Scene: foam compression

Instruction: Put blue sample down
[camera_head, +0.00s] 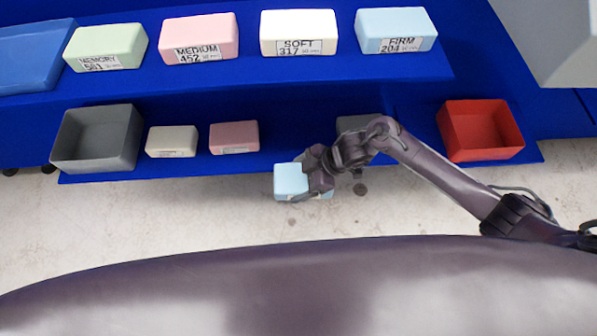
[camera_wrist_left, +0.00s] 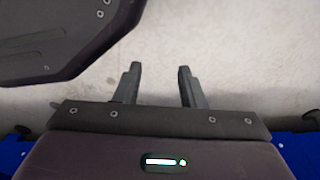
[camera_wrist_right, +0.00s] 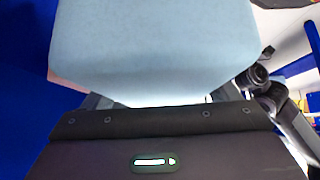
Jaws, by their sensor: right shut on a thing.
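The light blue sample (camera_head: 288,179) is a foam block held in front of the lower shelf's front edge in the head view. My right gripper (camera_head: 312,186) is shut on it. In the right wrist view the blue sample (camera_wrist_right: 155,45) fills the upper middle and hides the fingertips. My left gripper (camera_wrist_left: 157,75) is open and empty in the left wrist view, with pale floor behind it. It does not show in the head view.
A cream block (camera_head: 172,141) and a pink block (camera_head: 234,137) lie on the blue lower shelf (camera_head: 285,110) between a grey bin (camera_head: 97,138) and a red bin (camera_head: 480,130). A dark grey thing (camera_head: 355,123) is partly hidden behind my right arm. Labelled foam blocks stand on the upper shelf.

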